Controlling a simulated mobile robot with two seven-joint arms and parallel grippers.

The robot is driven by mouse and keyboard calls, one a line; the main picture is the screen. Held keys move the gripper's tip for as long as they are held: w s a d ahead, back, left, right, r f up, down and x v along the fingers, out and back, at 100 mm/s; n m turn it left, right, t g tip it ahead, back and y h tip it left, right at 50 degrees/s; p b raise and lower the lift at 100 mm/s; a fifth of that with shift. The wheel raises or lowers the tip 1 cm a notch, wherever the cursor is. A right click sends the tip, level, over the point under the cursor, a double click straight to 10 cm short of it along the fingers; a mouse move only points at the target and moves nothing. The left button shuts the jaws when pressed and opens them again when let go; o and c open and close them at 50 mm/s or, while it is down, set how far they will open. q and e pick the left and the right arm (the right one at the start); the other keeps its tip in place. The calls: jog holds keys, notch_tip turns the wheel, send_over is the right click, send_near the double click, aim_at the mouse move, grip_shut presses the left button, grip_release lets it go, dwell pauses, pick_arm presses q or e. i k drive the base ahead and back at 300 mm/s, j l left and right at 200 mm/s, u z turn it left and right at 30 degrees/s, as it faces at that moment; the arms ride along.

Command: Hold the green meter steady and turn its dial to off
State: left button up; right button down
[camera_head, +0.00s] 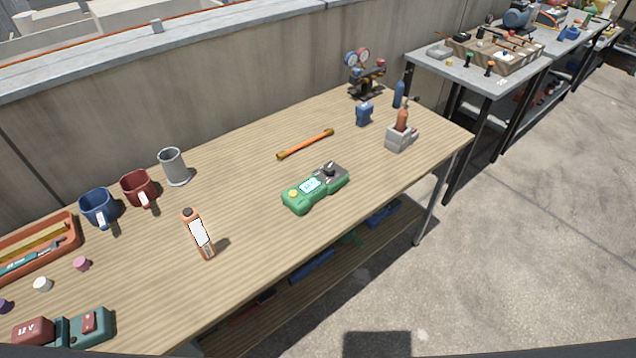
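The green meter (315,189) lies on the wooden table (240,200), near its front edge and right of the middle. It has a small light screen (310,185), a yellow round part (293,194) at its left end and a dark dial-like part (330,170) at its right end. The dial's setting is too small to read. Nothing touches the meter. Neither of my grippers is in view.
An orange-handled rod (305,145) lies behind the meter. A grey block (400,138) and a blue item (364,114) stand to the right. Mugs (138,188) and an orange tray (68,232) are at left.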

aim_at(329, 169)
jog(key=i+l+u, duration=0.1)
jog(key=u, duration=0.4)
jog(key=l+u, duration=0.3)
jog(key=u, duration=0.15)
jog(key=l+u, duration=0.4)
jog(key=l, duration=0.95)
jog(key=k+l, duration=0.1)
jog(key=l, duration=0.35)
jog(key=u, duration=0.05)
